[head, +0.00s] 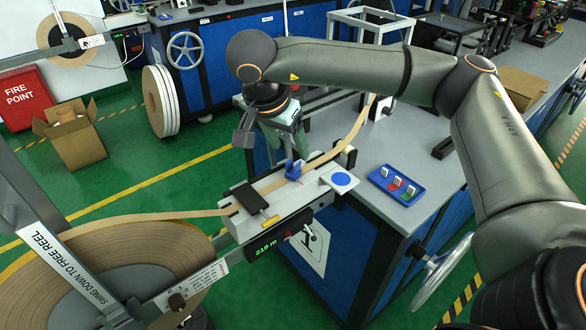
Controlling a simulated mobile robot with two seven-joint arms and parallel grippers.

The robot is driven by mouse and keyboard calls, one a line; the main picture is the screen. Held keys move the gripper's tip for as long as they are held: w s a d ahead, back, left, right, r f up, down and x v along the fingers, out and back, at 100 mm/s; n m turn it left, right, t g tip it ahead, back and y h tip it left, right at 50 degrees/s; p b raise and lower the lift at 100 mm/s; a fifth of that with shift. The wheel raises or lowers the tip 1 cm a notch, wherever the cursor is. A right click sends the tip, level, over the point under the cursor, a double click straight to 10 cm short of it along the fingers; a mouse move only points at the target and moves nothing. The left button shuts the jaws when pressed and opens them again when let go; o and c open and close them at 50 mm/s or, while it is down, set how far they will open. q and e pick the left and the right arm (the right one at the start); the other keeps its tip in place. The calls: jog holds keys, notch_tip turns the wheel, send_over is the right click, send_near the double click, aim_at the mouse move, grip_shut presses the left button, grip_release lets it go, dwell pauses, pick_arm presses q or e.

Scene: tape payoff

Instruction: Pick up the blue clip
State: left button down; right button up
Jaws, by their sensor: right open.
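A small blue clip (293,170) stands upright on the grey block of the tape payoff (268,196), at the tan tape that runs across it. My right gripper (273,135) is above and slightly left of the clip, pointing down. Its jaws are open, and they look apart from the clip. The exact gap in depth is hard to judge. My left gripper is not in view.
A blue tray (397,186) with small white, red and green pieces lies on the grey bench top (425,150) to the right. A big reel of tan tape (130,262) is at lower left. A black bar (249,200) and a blue disc (341,179) are on the block.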

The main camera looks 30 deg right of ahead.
aim_at(293, 162)
jog(key=x, duration=0.6)
jog(key=shift+a+f, duration=0.1)
jog(key=shift+f, duration=0.2)
jog(key=shift+c, duration=0.2)
grip_shut()
